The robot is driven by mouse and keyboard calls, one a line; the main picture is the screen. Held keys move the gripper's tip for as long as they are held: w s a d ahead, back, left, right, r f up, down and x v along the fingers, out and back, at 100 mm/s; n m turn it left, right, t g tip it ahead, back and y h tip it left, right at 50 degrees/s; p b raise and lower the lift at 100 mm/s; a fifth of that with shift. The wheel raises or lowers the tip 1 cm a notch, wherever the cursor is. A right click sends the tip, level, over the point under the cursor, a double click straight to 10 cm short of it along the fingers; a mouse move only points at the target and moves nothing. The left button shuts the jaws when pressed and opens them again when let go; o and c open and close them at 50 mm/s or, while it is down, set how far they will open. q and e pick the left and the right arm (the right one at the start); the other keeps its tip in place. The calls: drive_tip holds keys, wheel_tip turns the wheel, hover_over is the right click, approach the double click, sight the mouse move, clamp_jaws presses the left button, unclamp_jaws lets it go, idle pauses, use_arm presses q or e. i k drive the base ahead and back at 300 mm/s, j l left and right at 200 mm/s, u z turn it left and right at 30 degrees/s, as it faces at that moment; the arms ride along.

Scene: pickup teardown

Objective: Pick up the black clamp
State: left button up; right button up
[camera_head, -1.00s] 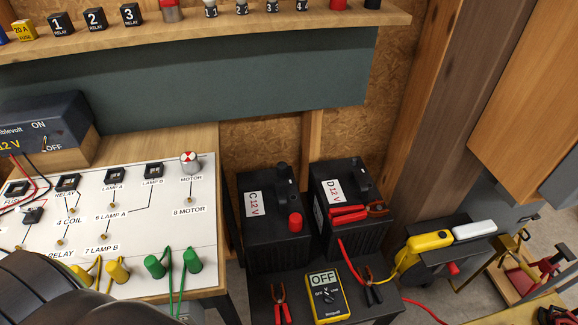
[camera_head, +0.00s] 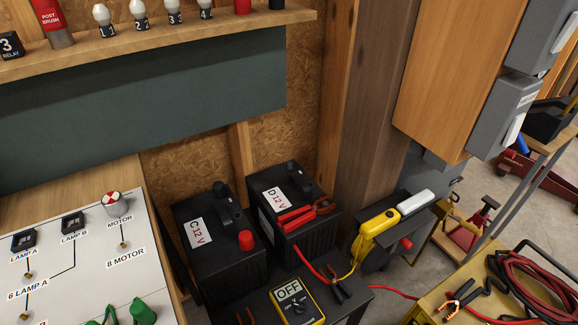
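A black-handled clamp (camera_head: 338,289) lies on the dark low surface just right of the yellow multimeter (camera_head: 298,302), in front of battery D (camera_head: 272,180). A red-handled clamp (camera_head: 298,217) rests on battery D. Another dark clamp with orange jaws (camera_head: 457,300) lies on the yellow surface at the lower right, beside coiled cables. I cannot tell from the picture which dark clamp the task names. Neither of my grippers shows in the head view.
Battery C (camera_head: 215,245) stands left of battery D. A white circuit board (camera_head: 75,265) fills the lower left. A yellow and white device (camera_head: 380,230) sits right of the batteries. Coiled red and black cables (camera_head: 535,275) lie at the right. A wooden post stands behind.

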sight(455, 305)
drive_tip(key=k+l+z, duration=0.15)
drive_tip(key=l+z, duration=0.35)
drive_tip(key=k+l+z, duration=0.1)
drive_tip(key=l+z, duration=0.2)
drive_tip(key=z, duration=0.2)
